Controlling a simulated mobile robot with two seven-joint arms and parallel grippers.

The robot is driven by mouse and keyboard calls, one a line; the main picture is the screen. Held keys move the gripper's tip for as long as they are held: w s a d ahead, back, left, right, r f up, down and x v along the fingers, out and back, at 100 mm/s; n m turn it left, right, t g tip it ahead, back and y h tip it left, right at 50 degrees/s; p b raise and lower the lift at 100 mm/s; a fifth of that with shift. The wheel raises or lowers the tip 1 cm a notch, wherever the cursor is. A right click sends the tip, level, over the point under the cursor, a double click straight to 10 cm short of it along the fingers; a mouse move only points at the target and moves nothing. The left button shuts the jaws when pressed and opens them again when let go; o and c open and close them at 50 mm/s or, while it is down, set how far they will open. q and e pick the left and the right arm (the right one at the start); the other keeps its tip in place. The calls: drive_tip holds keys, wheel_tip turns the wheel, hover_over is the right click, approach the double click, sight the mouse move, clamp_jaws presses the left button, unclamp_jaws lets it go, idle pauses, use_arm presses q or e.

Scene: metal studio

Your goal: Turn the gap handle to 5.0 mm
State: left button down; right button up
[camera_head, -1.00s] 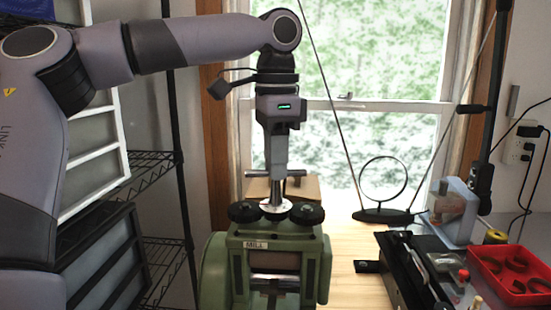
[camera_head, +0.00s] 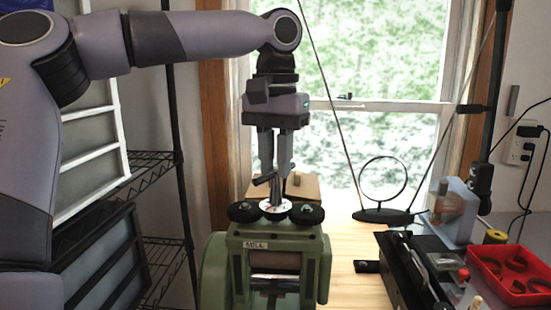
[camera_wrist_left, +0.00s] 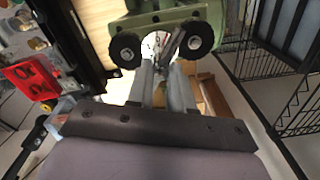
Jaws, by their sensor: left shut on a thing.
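The green mill (camera_head: 268,240) stands on the wooden table with a label on its front. Its gap handle (camera_head: 263,180) is a grey T-bar on an upright post, above a pale round dial (camera_head: 277,208) between two black knobs. The bar points mostly toward the head camera, slightly left. My left gripper (camera_head: 273,172) comes straight down from above and is shut on the handle. In the left wrist view the gripper's fingers (camera_wrist_left: 163,88) flank the handle (camera_wrist_left: 172,44), with the dial partly hidden behind it. The dial's markings are too small to read. My right gripper is not in view.
A red tray (camera_head: 512,277) with dark rings is at the right. A black ring stand (camera_head: 384,215) is near the window, and a black device with tools lies right of the mill. A wooden block (camera_head: 300,187) sits behind the mill. Wire shelves are at left.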

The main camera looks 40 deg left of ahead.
use_arm(q)
drive_tip(key=shift+n, duration=0.6)
drive_tip(key=c, duration=0.5)
unclamp_jaws()
drive_tip(key=shift+c, duration=0.2)
drive_tip(key=shift+r, duration=0.1)
drive_tip(key=shift+r, duration=3.5)
